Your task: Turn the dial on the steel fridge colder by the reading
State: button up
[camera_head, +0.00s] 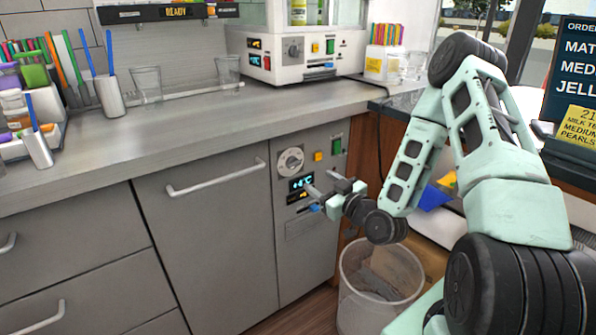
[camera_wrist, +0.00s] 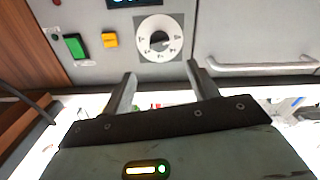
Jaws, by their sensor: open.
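The steel fridge's round white dial (camera_head: 291,161) sits on its grey front panel, right of a door with a long handle. It also shows in the wrist view (camera_wrist: 158,38), with a dark pointer and marks too small to read. A lit blue display (camera_head: 301,184) is just below the dial; its digits end in °C but are not clear. Only this display's edge shows in the wrist view (camera_wrist: 135,3). My gripper (camera_head: 322,192) is open and empty, in front of the panel, below and right of the dial. In the wrist view its fingers (camera_wrist: 160,73) are apart from the dial.
Orange (camera_head: 318,156) and green (camera_head: 337,146) buttons are right of the dial. A door handle (camera_head: 215,177) juts out to the left. A bin (camera_head: 380,285) stands on the floor below my gripper. The counter (camera_head: 200,118) overhead holds cups and a white machine (camera_head: 300,55).

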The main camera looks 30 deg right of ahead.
aim_at(296, 165)
jog(key=w, duration=1.1)
jog(key=shift+a+p, duration=0.2)
jog(key=shift+p, duration=0.1)
jog(key=c, duration=1)
